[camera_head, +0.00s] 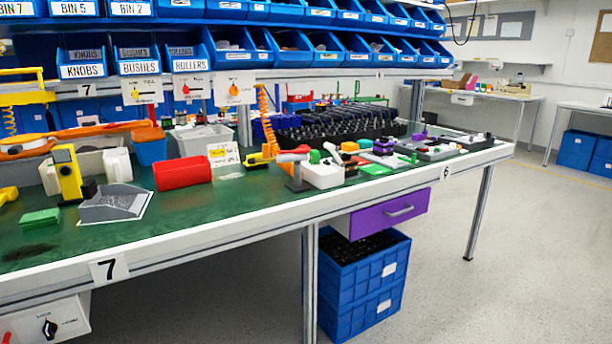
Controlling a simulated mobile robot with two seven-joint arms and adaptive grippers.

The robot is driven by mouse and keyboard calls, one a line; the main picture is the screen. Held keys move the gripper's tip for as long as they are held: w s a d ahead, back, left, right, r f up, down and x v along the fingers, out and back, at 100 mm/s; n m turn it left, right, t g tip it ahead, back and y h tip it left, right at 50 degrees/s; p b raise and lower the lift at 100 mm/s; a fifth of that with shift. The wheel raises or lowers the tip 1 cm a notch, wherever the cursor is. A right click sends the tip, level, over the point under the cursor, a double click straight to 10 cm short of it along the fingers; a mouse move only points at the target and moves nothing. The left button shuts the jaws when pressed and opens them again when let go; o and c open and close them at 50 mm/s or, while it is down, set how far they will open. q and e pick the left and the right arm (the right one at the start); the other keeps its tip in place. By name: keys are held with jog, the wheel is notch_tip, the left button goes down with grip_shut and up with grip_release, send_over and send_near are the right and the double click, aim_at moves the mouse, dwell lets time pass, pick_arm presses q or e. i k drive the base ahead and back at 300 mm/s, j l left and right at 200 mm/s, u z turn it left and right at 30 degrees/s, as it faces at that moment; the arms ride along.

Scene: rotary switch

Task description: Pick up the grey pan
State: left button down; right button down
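The grey pan (108,208) sits on the green top of the workbench at the left, close to the front edge. It looks like a shallow angular tray with a speckled inside, and a white edge shows around its front and right side. It appears to rest flat on the bench. Neither of my grippers shows in the head view, so nothing is seen touching the pan.
A yellow upright device (67,173) stands just left of the pan, with a green block (40,217) in front. A red bin (182,173) and a white container (118,165) stand behind. Blue bins (80,63) hang above. The bench front right of the pan (215,212) is clear.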

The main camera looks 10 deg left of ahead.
aim_at(115, 201)
jog(key=i+j+u, duration=0.15)
jog(key=u, duration=1.25)
